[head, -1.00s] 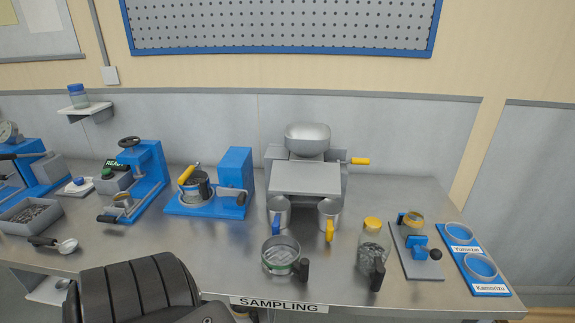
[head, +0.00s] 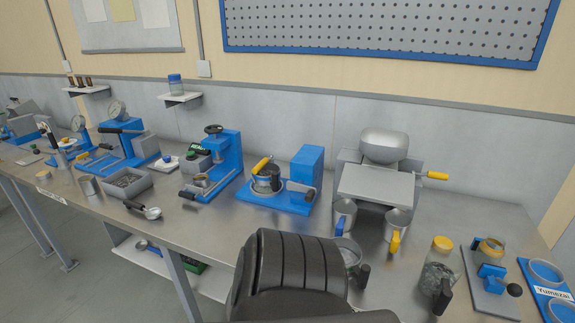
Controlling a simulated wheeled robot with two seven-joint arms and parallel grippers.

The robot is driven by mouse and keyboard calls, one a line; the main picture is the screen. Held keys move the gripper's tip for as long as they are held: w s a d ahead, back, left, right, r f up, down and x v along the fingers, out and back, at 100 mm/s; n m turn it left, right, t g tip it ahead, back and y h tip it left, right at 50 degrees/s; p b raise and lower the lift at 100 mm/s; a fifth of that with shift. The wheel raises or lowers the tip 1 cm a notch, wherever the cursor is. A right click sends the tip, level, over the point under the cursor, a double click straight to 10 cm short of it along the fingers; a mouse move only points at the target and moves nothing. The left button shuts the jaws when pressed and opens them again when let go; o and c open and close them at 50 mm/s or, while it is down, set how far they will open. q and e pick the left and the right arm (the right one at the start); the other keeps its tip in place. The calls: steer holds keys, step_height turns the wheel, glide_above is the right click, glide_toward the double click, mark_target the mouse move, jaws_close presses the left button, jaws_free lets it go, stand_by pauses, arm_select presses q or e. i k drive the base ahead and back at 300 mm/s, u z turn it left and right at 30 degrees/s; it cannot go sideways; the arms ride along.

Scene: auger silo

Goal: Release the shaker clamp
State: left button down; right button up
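The shaker (head: 307,172) is a blue base with a tall blue box at its right rear, standing mid-bench. A round dark-and-silver pot (head: 266,181) sits on its left part. The clamp's yellow handle (head: 262,164) lies slanted at the top of the pot. At this size I cannot tell how tightly the clamp holds. Neither of my grippers shows in the head view.
A grey machine with a silver bowl (head: 384,147) and two cups stand right of the shaker. A blue press (head: 225,160) stands to its left. A black ribbed shape, perhaps mine, hides the bench's front edge and part of a sieve.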

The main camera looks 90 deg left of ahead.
mark_target(256, 169)
steer(key=k, duration=0.6)
steer(key=u, duration=1.35)
